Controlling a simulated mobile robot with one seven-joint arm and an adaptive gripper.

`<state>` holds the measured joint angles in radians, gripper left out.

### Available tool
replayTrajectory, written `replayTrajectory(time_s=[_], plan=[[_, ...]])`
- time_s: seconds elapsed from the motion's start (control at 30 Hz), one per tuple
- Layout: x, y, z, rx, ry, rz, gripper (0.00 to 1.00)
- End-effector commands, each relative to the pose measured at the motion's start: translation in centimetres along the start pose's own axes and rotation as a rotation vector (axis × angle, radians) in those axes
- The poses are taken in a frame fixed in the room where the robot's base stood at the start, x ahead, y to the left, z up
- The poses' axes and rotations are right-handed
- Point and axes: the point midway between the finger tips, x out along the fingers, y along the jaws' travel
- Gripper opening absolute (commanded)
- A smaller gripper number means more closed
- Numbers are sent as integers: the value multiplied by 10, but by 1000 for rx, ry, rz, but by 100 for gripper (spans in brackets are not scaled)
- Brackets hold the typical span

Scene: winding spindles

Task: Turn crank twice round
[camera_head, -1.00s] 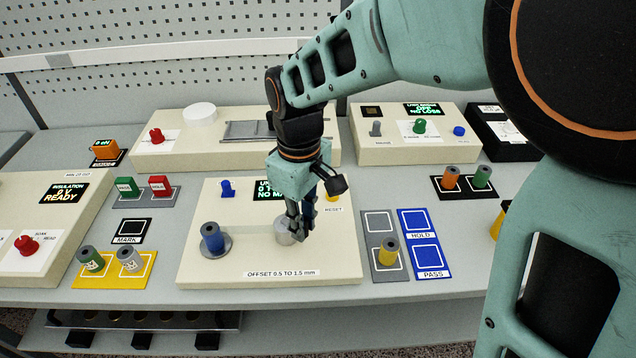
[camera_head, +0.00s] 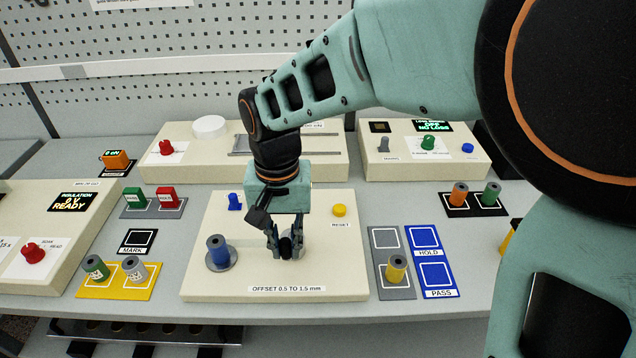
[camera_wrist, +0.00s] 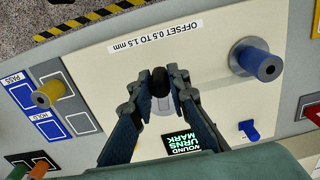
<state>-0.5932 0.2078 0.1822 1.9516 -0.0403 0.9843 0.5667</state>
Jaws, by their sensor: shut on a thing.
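The crank has a black knob (camera_wrist: 161,82), which stands on a light round base on the cream winding box (camera_head: 205,280). My gripper (camera_head: 286,246) points down over this box and its fingers are closed on the knob. In the wrist view, the two fingers (camera_wrist: 155,92) sit on either side of the knob. The rest of the crank is mostly hidden by the fingers. To its left in the head view, a blue spool (camera_head: 218,249) stands on a grey round flange. The box's display (camera_wrist: 183,142) shows green text in the wrist view; my gripper hides it in the head view.
A yellow reset button (camera_head: 339,210) and a small blue switch (camera_head: 235,201) are on the same box. A yellow spool (camera_head: 396,268) stands on the grey pad at right, beside the blue hold and pass pads (camera_head: 437,278). A yellow tray (camera_head: 114,282) with two spools is at left.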

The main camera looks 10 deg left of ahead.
Motion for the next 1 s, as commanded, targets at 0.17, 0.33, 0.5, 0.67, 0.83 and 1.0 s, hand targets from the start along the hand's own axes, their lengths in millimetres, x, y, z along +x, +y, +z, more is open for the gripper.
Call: replayTrajectory(time_s=[0.17,0.33,0.5,0.67,0.83,1.0], plan=[[0,-10,-2,164,2,-2,0],[-1,-17,-6,326,4,-3,0],[-1,-24,-10,485,4,-3,0],[-1,-29,-15,618,5,-3,0],[-1,-32,-19,734,5,-2,0],[-1,-34,-22,815,6,-3,0]])
